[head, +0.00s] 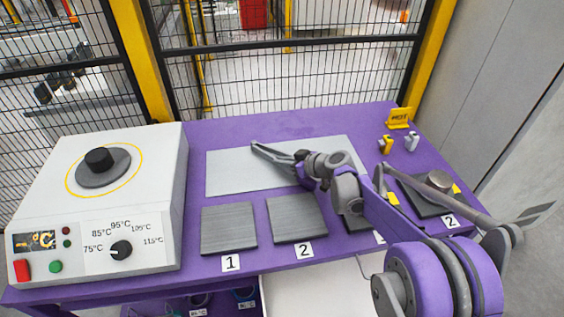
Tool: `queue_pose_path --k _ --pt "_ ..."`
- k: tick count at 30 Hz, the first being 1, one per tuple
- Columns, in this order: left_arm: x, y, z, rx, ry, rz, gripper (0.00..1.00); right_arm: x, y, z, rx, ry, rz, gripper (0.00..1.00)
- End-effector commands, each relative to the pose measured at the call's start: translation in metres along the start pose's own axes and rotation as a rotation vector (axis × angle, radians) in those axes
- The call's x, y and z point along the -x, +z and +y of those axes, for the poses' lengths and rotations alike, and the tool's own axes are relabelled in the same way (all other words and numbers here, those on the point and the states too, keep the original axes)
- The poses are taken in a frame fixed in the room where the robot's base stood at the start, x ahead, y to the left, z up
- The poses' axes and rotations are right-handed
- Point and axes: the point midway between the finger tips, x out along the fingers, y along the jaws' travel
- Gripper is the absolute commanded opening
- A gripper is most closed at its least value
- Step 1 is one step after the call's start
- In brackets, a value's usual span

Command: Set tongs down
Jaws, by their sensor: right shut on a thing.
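My right gripper (304,168) is over the light grey plate (230,175) in the middle of the purple table. It is shut on the tongs (273,155), a slim dark grey tool pointing left and slightly back. The tongs are above or on the plate; I cannot tell whether they touch it. The wrist and fingers hide the part in the grip. My left gripper is not in view.
A white heater box (100,200) stands at the left. Dark pads (228,230) line the front. A long grey bar (440,195) crosses the right side, its nature unclear. A yellow sign (398,118) stands at the back right. The plate's left part is clear.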

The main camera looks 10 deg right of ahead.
Motion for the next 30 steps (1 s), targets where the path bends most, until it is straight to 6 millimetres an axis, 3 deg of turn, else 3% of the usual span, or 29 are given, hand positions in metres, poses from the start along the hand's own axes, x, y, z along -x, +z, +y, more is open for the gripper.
queue_pose_path --k 8,9,14,24,30 --pt "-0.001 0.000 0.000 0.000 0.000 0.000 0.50 -0.001 0.001 0.000 0.000 0.000 0.001 0.00" --pt "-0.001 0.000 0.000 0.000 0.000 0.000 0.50 -0.001 0.002 0.000 0.000 0.000 0.000 0.11" --pt "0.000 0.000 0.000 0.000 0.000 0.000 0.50 -0.001 0.001 0.000 0.000 0.000 0.000 0.39" --pt "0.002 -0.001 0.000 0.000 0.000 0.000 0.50 0.001 -0.003 0.000 0.000 0.000 0.001 0.39" --pt "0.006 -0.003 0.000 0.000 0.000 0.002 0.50 0.032 -0.002 0.001 -0.001 0.003 0.000 0.39"
